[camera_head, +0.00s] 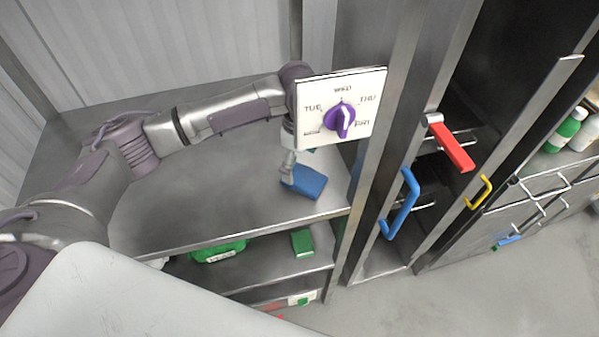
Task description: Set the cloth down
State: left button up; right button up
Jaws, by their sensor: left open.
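A blue cloth (310,183), a small folded block, lies on the metal shelf top (220,205) near its right end. My left gripper (288,176) points down at the cloth's left edge. Its fingers are open; I cannot tell whether they touch the cloth. The dial plate in front hides the upper part of the gripper. My right gripper is not in view.
A white dial plate (368,95) with a purple knob stands close to my left wrist. Green items (303,242) sit on the lower shelf. To the right are metal cabinets with blue (405,205), red (452,148) and yellow (480,192) handles. The shelf's left part is clear.

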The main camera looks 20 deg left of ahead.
aim_at(300, 174)
pick_arm(q)
notch_tip(300, 174, up, 8)
jog(key=b, duration=0.1)
jog(key=shift+b, duration=0.3)
